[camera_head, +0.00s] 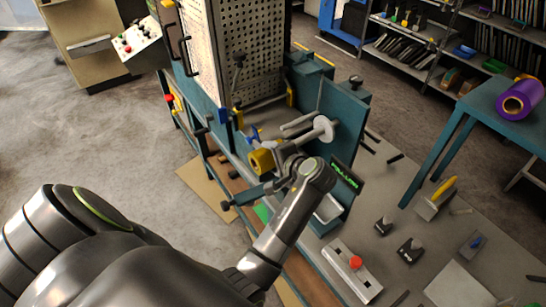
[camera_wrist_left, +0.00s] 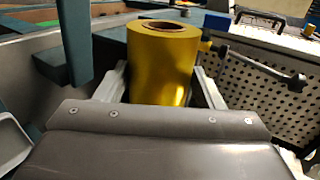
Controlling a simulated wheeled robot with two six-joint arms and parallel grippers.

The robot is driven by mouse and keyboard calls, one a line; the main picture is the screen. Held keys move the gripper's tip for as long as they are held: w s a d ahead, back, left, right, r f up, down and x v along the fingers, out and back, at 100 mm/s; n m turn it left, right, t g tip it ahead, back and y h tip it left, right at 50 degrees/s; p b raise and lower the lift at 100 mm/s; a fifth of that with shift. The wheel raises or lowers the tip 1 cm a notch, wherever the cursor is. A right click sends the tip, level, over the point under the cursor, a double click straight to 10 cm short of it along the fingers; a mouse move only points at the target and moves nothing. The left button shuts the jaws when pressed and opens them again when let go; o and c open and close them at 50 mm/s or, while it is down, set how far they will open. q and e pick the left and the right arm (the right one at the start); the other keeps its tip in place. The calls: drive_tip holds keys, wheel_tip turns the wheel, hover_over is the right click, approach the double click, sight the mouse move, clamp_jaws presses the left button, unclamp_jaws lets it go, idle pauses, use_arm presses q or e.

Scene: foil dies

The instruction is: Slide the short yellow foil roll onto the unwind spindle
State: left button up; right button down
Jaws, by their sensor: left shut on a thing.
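The short yellow foil roll (camera_head: 262,160) is in my left gripper (camera_head: 272,167), by the front of the press. In the left wrist view the roll (camera_wrist_left: 162,68) stands between the two pale fingers, its open core facing up in the picture with nothing showing through it. In the head view, grey rods and a pale round flange (camera_head: 323,128), which look like the unwind spindle, stick out from the teal side plate just right of the roll. The roll looks apart from the flange; whether it touches a rod I cannot tell. My right gripper is not in view.
The teal plate (camera_head: 341,112) and perforated panel (camera_head: 250,45) stand close around the roll. A purple roll (camera_head: 520,97) lies on a teal table at right. A box with a red button (camera_head: 355,262) and several small tools lie on the grey surface at lower right.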

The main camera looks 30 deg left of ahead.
sight(310, 138)
use_arm(q)
drive_tip(key=shift+p, duration=0.8)
idle(0.8)
drive_tip(key=shift+w+d, duration=0.1)
drive_tip(key=shift+w, duration=0.25)
drive_tip(key=shift+w+d, duration=0.15)
drive_tip(key=shift+w, duration=0.15)
drive_tip(key=shift+w+d+b, duration=0.35)
drive_tip(key=shift+w+b, duration=0.15)
drive_tip(key=shift+w, duration=0.35)
drive_tip(key=shift+w+d+b, duration=0.35)
drive_tip(key=shift+w+b, duration=0.05)
drive_tip(key=shift+w, duration=0.45)
drive_tip(key=shift+w+d+b, duration=0.35)
drive_tip(key=shift+w, duration=0.45)
drive_tip(key=shift+w+d+b, duration=0.35)
drive_tip(key=shift+w+b, duration=0.05)
drive_tip(key=shift+w, duration=0.45)
drive_tip(key=shift+w+d+b, duration=0.35)
drive_tip(key=shift+w+b, duration=0.2)
drive_tip(key=shift+w, duration=0.3)
drive_tip(key=shift+w+d+b, duration=0.3)
drive_tip(key=shift+w+b, duration=0.3)
drive_tip(key=shift+w, duration=0.2)
drive_tip(key=shift+w+d+b, duration=0.35)
drive_tip(key=shift+w+b, duration=0.2)
drive_tip(key=shift+w, duration=0.3)
drive_tip(key=o, duration=1.3)
